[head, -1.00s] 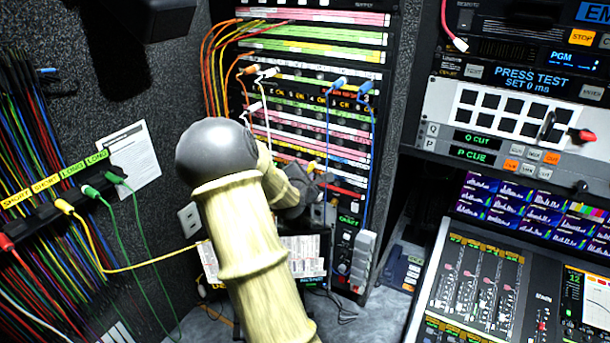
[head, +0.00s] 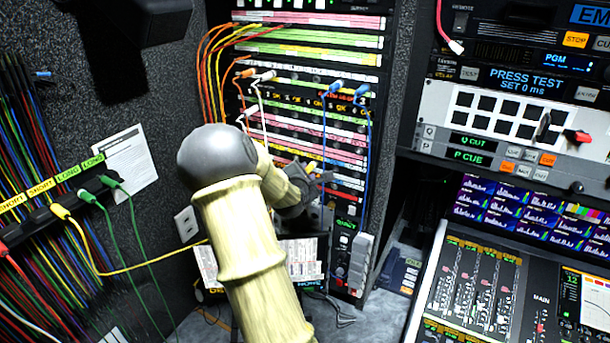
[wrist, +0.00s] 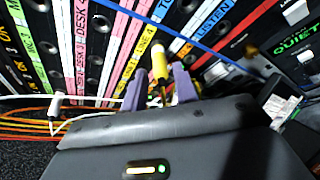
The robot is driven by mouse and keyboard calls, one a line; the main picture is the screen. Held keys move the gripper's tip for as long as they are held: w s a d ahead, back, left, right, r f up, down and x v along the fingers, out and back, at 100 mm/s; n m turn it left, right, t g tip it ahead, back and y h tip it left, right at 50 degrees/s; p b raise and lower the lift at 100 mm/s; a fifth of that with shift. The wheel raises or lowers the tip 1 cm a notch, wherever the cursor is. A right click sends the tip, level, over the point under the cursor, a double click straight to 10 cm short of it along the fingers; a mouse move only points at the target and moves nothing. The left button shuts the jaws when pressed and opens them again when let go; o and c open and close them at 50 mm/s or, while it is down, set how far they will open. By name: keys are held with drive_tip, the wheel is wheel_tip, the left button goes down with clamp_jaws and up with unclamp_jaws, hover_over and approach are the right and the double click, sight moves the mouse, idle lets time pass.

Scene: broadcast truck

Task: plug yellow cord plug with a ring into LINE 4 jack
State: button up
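The yellow plug (wrist: 158,62) is in the wrist view, its nose toward the patch panel beside the LINE 4 label (wrist: 150,47). It also shows in the head view as a small yellow spot (head: 311,166) in front of the panel. My gripper (wrist: 159,80) has one purple finger on each side of the plug, with visible gaps between fingers and plug, so it looks open around it. The jack itself is hidden behind the plug; I cannot tell how deep the plug sits. The ring on it is not clear.
The patch panel (head: 312,139) has orange, white and blue cords plugged in; a blue cord (wrist: 200,42) crosses just beyond the fingers. A cord holder (head: 60,203) with green, yellow and red plugs is at left. The mixing desk (head: 480,287) stands at right.

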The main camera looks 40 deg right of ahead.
drive_tip(key=shift+o, duration=0.9)
drive_tip(key=shift+a, duration=0.15)
drive_tip(key=b+v, duration=0.1)
drive_tip(key=v, duration=1.6)
drive_tip(key=shift+s, duration=0.1)
